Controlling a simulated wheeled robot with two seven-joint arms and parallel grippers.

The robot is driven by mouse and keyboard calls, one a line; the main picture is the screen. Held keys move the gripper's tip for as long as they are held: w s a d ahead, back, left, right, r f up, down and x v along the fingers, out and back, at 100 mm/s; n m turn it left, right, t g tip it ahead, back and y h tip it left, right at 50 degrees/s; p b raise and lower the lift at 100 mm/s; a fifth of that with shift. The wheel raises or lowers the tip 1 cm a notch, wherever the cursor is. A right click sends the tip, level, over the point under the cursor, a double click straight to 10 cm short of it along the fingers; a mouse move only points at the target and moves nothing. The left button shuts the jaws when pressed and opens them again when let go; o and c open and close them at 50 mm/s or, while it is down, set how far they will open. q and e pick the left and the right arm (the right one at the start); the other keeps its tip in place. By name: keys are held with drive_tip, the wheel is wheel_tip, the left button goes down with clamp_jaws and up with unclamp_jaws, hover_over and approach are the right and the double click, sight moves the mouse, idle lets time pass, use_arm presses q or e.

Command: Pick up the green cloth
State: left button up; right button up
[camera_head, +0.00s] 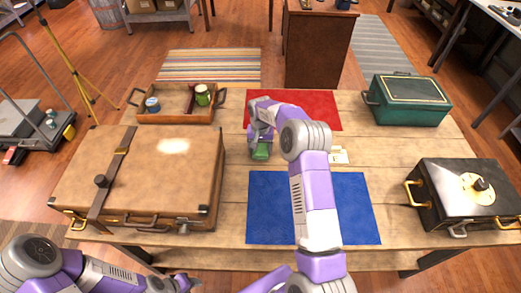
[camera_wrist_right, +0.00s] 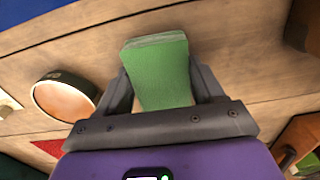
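The green cloth (camera_head: 261,152) is a small folded block near the middle of the wooden table, partly hidden by my right gripper (camera_head: 262,138) in the head view. In the right wrist view the green cloth (camera_wrist_right: 160,75) lies between the two fingers of my right gripper (camera_wrist_right: 158,75), which appear to touch it on both sides. Whether it is clear of the tabletop is hard to see. My left gripper (camera_head: 187,282) is low at the bottom edge of the head view, away from the cloth; its fingers are too small to judge.
A brown suitcase (camera_head: 150,185) and an open tray (camera_head: 177,117) with jars stand left. A red mat (camera_head: 318,105) lies behind, a blue mat (camera_head: 268,205) in front. A green box (camera_head: 408,100) and a black box (camera_head: 462,205) stand right. A round container (camera_wrist_right: 64,97) is beside the right gripper.

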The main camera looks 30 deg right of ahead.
sight(260, 148)
drive_tip(key=c, duration=0.5)
drive_tip(key=shift+r, duration=0.1)
wheel_tip(260, 148, up, 10)
drive_tip(key=shift+f+p, duration=0.1)
drive_tip(key=shift+p, duration=0.75)
